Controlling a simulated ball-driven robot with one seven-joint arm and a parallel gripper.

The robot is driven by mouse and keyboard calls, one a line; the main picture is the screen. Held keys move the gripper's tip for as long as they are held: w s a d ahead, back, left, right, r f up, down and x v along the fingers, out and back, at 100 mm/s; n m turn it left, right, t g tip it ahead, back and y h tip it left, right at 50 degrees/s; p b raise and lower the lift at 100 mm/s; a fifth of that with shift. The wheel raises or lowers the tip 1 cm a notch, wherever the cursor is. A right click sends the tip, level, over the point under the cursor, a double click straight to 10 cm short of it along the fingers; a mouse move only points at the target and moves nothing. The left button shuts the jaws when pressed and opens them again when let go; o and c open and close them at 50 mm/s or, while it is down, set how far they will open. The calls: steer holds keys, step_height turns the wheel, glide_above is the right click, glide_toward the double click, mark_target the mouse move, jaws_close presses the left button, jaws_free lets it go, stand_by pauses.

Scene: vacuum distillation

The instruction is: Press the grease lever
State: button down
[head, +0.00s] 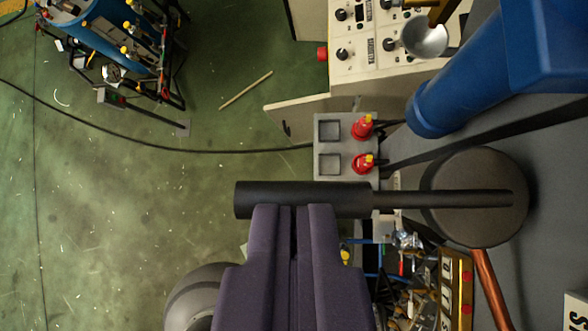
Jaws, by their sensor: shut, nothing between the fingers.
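The grease lever appears to be the black bar with a thick cylindrical handle (300,193) lying across the middle of the head view. Its thinner rod runs right, over a dark round grey base (495,215). My gripper (293,207) has purple fingers, close together with nothing held between them. The fingertips overlap the lower edge of the handle in the picture. I cannot tell whether they touch it or are above it. The fingers hide a small part of the handle's lower edge.
A grey box with two red knobs (362,127) sits just above the handle. A thick blue cylinder (470,95) is at upper right, near a cream control panel (365,45). Cluttered tools (410,270) lie lower right. Green floor (120,210) at left is mostly open.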

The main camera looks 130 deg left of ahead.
mark_target(375, 200)
steer(key=x, duration=0.3)
steer(key=shift+w+f, duration=0.35)
steer(key=shift+w, duration=0.05)
steer(key=shift+s+d+f, duration=0.15)
steer(key=shift+s+f, duration=0.05)
steer(key=shift+f, duration=0.3)
steer(key=shift+s+d+f, duration=0.1)
steer(key=shift+s+f, duration=0.1)
steer(key=shift+f, duration=0.8)
steer(key=shift+d, duration=0.1)
steer(key=shift+s, duration=0.15)
